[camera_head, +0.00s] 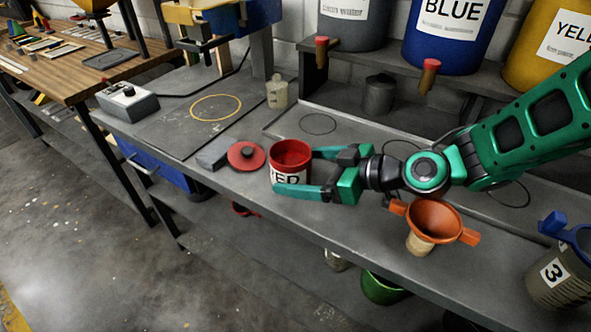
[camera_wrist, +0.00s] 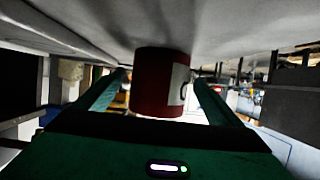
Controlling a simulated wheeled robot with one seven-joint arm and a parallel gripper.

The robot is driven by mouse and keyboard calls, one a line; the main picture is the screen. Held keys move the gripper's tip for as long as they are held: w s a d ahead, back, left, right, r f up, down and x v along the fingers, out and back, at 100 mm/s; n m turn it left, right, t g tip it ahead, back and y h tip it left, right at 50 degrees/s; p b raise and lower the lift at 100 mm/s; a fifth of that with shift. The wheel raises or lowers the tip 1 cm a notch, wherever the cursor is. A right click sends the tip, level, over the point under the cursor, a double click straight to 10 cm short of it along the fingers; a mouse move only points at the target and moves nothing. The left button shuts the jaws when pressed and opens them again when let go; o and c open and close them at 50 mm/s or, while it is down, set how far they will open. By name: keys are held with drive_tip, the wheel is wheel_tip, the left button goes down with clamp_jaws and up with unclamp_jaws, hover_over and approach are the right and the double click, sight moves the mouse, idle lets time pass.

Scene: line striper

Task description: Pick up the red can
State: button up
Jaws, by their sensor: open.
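The red can (camera_head: 290,156) stands upright on the grey bench near its front edge, with an open top and a white label reading "ED". My gripper (camera_head: 291,172) reaches in from the right with its green fingers on either side of the can. In the wrist view the red can (camera_wrist: 160,82) sits between the two fingers (camera_wrist: 157,92), with a dark gap on the left and a narrower one on the right. The jaws are open. Whether a finger touches the can cannot be told.
A red lid (camera_head: 246,155) with a black knob and a grey block (camera_head: 212,157) lie just left of the can. A yellow circle (camera_head: 215,107) marks clear bench at the left.

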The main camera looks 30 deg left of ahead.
drive_tip(key=shift+x, duration=1.5)
drive_tip(key=c, duration=1.4)
drive_tip(key=shift+r, duration=0.1)
drive_tip(key=c, duration=0.3)
drive_tip(key=shift+w+r, duration=0.1)
